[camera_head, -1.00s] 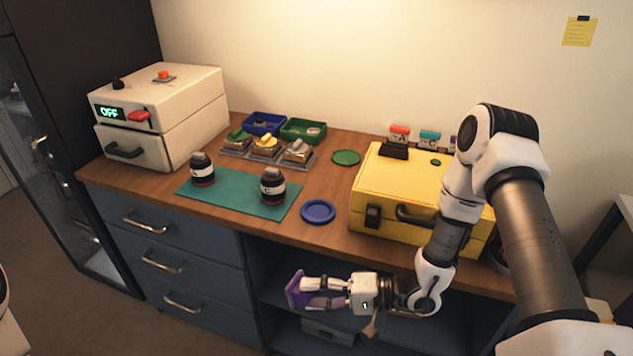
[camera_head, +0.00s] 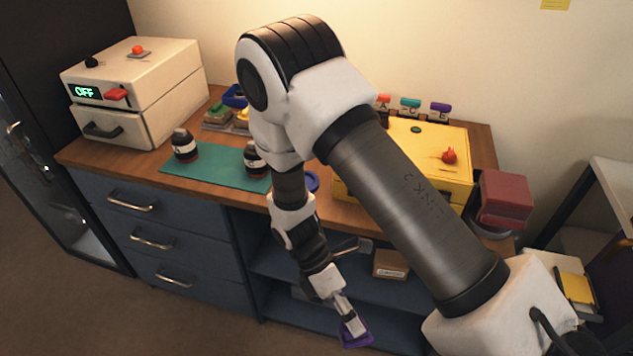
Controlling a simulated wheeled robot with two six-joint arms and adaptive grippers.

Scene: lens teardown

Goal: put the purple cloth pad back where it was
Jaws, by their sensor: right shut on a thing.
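The purple cloth pad (camera_head: 357,338) is low in the picture, in front of the open shelves of the cabinet. My right gripper (camera_head: 352,325) is shut on it and points downward, with the pad at the fingertips. The pad is in the air, apart from the counter and the shelves as far as I can see. My left gripper is out of view. My right arm hides part of the counter's middle and the yellow case's left side.
The wooden counter holds a teal mat (camera_head: 216,170) with two dark lenses, a yellow case (camera_head: 427,150) and a white box (camera_head: 140,85) reading OFF. A dark red block (camera_head: 503,197) stands at the right end. A small cardboard box (camera_head: 391,264) sits on the shelf. Floor at lower left is clear.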

